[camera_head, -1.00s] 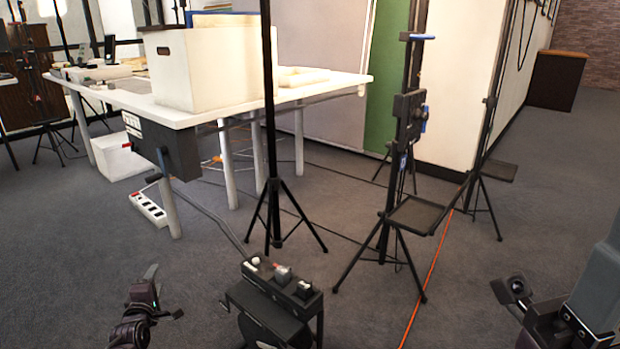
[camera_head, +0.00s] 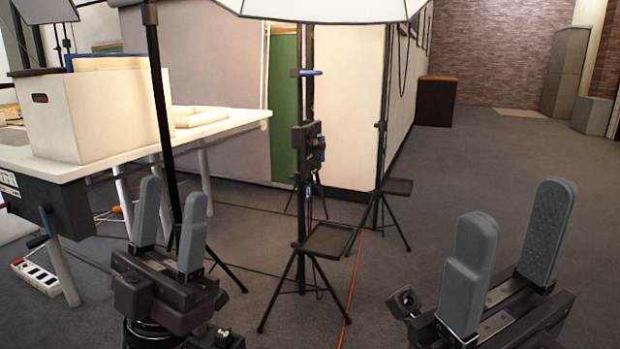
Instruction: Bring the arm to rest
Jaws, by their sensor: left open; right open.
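My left gripper (camera_head: 170,222) is at the lower left of the head view, fingers pointing up. Its two grey fingers stand apart with nothing between them. My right gripper (camera_head: 508,258) is at the lower right, larger in view, also with its grey fingers apart and empty. Neither gripper touches anything that I can see. The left gripper covers part of a black light stand's legs behind it.
A white table (camera_head: 225,122) on the left bears a white archival box (camera_head: 85,112). A tripod with a small black tray (camera_head: 327,240) stands between my grippers, behind them. An orange cable (camera_head: 353,275) runs along the floor. Open carpet (camera_head: 480,165) lies to the right.

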